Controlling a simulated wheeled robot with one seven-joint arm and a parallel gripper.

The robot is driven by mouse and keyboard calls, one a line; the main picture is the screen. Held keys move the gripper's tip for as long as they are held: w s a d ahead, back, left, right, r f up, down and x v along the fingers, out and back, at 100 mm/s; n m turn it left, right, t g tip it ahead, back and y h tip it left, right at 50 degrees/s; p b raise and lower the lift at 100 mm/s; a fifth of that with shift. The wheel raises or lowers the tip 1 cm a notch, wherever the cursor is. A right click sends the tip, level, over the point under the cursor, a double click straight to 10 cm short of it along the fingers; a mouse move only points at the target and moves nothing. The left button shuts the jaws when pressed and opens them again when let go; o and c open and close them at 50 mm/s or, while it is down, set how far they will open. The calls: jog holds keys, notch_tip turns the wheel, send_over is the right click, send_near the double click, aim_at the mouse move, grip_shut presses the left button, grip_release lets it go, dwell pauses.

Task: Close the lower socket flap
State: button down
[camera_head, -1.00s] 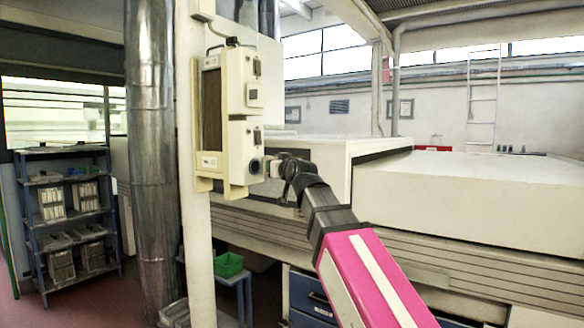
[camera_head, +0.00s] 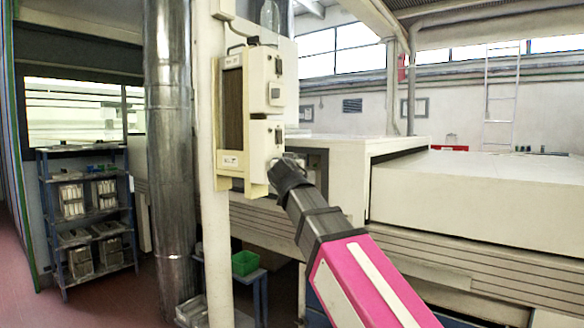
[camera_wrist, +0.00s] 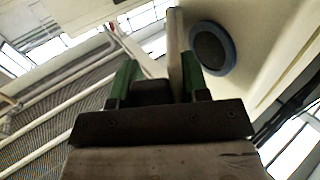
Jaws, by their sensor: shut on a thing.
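A cream socket box (camera_head: 265,140) is mounted on the post, below a similar upper box (camera_head: 262,75). My gripper (camera_head: 278,165) is at the lower right side of this box, and my wrist hides the socket there. In the wrist view, a round dark socket with a blue-grey ring (camera_wrist: 212,48) lies to the right, uncovered. The pale lower socket flap (camera_wrist: 175,45) stands nearly edge-on beside it. The exact contact is hard to see.
A shiny metal duct (camera_head: 170,150) and the cream post (camera_head: 215,240) stand left of my arm. The long cream tunnel housing (camera_head: 460,190) runs behind and right of it. A blue shelf rack (camera_head: 88,215) stands at far left.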

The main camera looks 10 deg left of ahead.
jog(key=m+h, duration=0.1)
jog(key=a+m+h, duration=0.1)
jog(key=h, duration=0.1)
jog(key=m+h, duration=0.1)
jog(key=h, duration=0.1)
jog(key=shift+s+a, duration=0.1)
jog(key=shift+a, duration=0.2)
jog(key=shift+s+a+m+g+h, duration=0.15)
jog(key=shift+m+g+h, duration=0.1)
jog(key=shift+m+h, duration=0.3)
jog(key=shift+w+a+m+g+h, duration=0.15)
jog(key=shift+m+g+h, duration=0.15)
jog(key=shift+h, duration=0.35)
jog(key=c, duration=1.9)
grip_release()
jog(key=shift+s+m+h, duration=0.15)
jog(key=shift+m+h, duration=0.1)
jog(key=shift+h, duration=0.05)
jog(key=o, duration=1.1)
jog(key=shift+a, duration=0.1)
